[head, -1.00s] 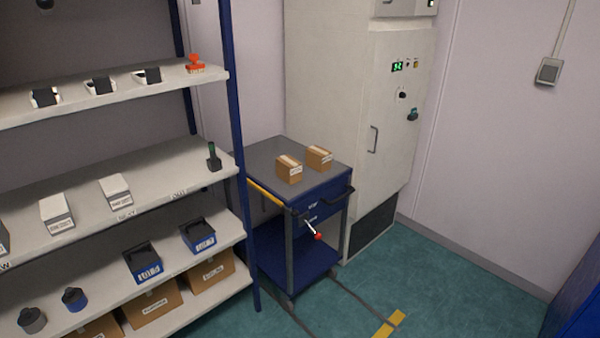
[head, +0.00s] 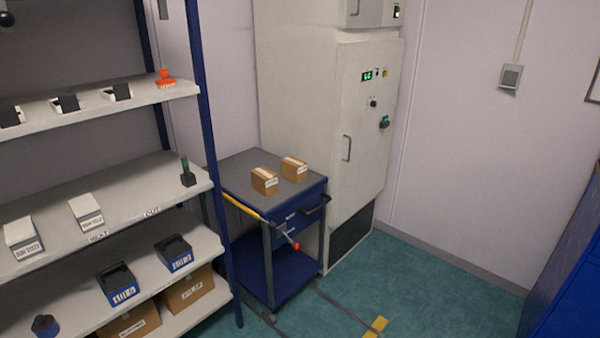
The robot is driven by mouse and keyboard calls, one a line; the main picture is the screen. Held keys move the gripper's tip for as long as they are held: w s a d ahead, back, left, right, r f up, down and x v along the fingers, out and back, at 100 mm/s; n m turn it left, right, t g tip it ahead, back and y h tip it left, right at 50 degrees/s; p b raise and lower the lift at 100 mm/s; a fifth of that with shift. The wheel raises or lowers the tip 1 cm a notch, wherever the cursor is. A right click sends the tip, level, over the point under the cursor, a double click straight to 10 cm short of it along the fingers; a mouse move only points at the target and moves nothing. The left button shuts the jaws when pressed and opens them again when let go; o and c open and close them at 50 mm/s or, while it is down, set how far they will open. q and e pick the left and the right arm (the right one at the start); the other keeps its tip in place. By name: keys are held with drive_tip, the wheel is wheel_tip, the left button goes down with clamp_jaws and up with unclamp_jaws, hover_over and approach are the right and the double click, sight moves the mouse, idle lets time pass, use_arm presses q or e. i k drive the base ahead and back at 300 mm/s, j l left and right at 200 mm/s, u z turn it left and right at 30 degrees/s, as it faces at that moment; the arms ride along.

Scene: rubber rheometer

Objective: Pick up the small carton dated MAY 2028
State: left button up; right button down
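Two small brown cartons stand on the grey top of a blue cart. The nearer carton (head: 264,181) is on the left, and the farther carton (head: 294,169) is behind it to the right. Each has a white label, but the print is too small to read, so I cannot tell which is dated MAY 2028. The cart (head: 240,170) stands between the shelf rack and a tall cabinet. Neither of my grippers is in view.
The shelf rack (head: 150,183) on the left holds boxes and bins. The tall cabinet (head: 365,150) stands behind the cart. Green floor (head: 440,290) is open at the front right. A blue unit (head: 570,280) edges in at the far right.

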sight(292, 169)
drive_tip(key=i+l+u, duration=0.15)
drive_tip(key=i, duration=0.3)
drive_tip(key=i+l+u, duration=0.15)
drive_tip(key=i, duration=0.3)
drive_tip(key=l, duration=0.1)
